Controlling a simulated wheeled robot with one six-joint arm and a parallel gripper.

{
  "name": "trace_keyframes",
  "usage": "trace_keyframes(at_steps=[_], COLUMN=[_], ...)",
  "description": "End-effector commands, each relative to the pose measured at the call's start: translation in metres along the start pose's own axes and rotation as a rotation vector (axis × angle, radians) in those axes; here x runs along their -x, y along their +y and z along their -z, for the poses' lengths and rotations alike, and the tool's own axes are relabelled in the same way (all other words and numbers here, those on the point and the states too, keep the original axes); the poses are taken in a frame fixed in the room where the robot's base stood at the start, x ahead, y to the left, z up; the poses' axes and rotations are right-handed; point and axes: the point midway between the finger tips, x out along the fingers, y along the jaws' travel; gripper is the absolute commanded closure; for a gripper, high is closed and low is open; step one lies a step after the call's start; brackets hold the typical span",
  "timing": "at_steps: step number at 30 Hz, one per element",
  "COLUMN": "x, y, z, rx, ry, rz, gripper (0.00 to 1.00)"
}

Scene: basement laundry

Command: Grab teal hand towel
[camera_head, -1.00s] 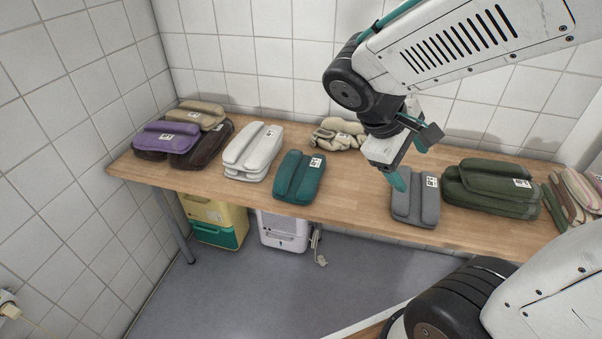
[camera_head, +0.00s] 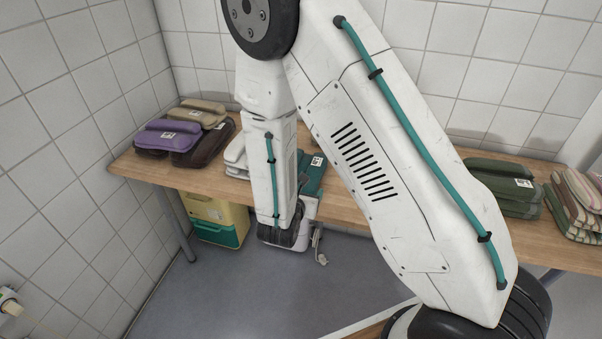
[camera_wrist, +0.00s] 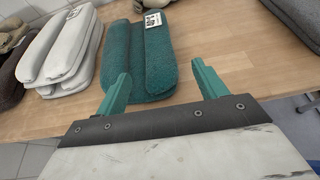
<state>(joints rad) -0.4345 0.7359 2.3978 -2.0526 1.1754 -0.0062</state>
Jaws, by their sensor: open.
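The teal hand towel (camera_wrist: 137,62) lies folded on the wooden table, with a black-and-white tag at its far end. In the head view only part of the towel (camera_head: 312,176) shows, because my arm covers the rest. In the wrist view my gripper (camera_wrist: 160,84) is open, its two teal fingers apart at the towel's near end. The left finger overlaps the towel's near left corner in the picture, and the right finger is to the right of the towel. Nothing is held. I cannot tell whether the fingers touch it. The gripper's fingers are hidden in the head view.
White folded towels (camera_wrist: 58,50) lie just left of the teal one. Purple (camera_head: 167,138) and brown towels lie at the table's left end, green towels (camera_head: 497,180) on the right. Bare wooden tabletop (camera_wrist: 225,45) lies right of the teal towel. Bins (camera_head: 213,218) stand beneath.

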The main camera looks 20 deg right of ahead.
Motion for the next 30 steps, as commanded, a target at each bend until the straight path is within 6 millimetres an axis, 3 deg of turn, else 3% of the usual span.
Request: trace_keyframes(at_steps=[11,18,25,26,30], x=[-0.038,-0.072,-0.075,-0.075,-0.075], y=[0.002,0.004,0.004,0.004,0.004], z=[0.004,0.005,0.005,0.005,0.004], rx=[0.003,0.001,0.002,0.002,0.002], ry=[0.002,0.002,0.001,0.001,0.001], rz=[0.000,0.000,-0.002,-0.002,-0.002], gripper=[0.29,0.29,0.29,0.32,0.71])
